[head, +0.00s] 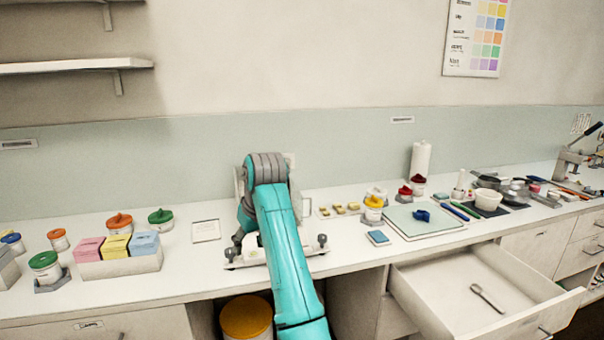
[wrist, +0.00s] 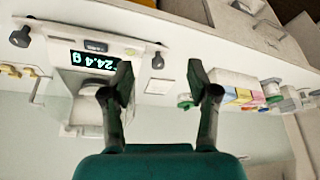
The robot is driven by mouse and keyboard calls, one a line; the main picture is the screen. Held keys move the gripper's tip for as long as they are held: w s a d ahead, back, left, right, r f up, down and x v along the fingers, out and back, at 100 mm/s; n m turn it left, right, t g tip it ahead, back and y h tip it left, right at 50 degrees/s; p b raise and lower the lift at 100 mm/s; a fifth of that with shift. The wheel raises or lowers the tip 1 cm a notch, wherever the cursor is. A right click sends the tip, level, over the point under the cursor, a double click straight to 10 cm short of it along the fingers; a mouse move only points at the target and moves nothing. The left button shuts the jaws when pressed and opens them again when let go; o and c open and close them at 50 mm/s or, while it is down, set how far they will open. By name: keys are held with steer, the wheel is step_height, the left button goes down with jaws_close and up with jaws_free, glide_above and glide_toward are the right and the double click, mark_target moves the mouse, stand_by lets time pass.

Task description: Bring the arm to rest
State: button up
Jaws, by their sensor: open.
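My teal arm (head: 285,245) reaches over the counter, its grey wrist joint bent down at a white balance. My gripper (wrist: 158,78) is open in the wrist view, its two dark fingers well apart with nothing between them. In the head view my arm mostly hides the gripper. The balance (wrist: 140,48) appears upside down beyond the fingers, its lit display (wrist: 93,60) seeming to read 24.4 g. In the head view the balance (head: 316,262) is partly covered by my arm. I cannot tell how far the fingers are from it.
An open drawer (head: 425,293) with a utensil (head: 488,298) juts out at the right. Coloured boxes (head: 117,246) and lidded jars stand at the left. A board (head: 425,221) with a blue item lies right of the balance. Shelves (head: 75,66) hang upper left. The air above the counter is mostly clear.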

steer(key=s+d+f+m+t, duration=0.15)
steer(key=d+f, duration=0.25)
steer(key=f, duration=0.9)
steer(key=s+d+f+m+t, duration=0.1)
steer(key=s+d+f, duration=0.25)
steer(key=f, duration=0.95)
steer(key=s+d+f+m+t, duration=0.1)
steer(key=s+d+f, duration=0.5)
steer(key=s+f, duration=0.2)
steer(key=s+d+f+m+t, duration=0.1)
steer(key=s+d+f+t, duration=0.1)
steer(key=s+d+f, duration=0.5)
steer(key=s+d+m+t+h, duration=0.1)
steer(key=s+d, duration=0.3)
steer(key=s, duration=0.8)
steer(key=s+d+t+h, duration=0.1)
steer(key=s+d+t, duration=0.15)
steer(key=s, duration=1.05)
steer(key=s+d+r+m+t, duration=0.1)
steer(key=s+d+r, duration=0.1)
steer(key=s+r, duration=0.6)
steer(key=s+d+r+m+t, duration=0.1)
steer(key=s+d+r, duration=0.1)
steer(key=s+r, duration=0.7)
steer(key=shift+s+r+h, duration=0.25)
steer(key=shift+r+h, duration=0.15)
steer(key=shift+r, duration=0.3)
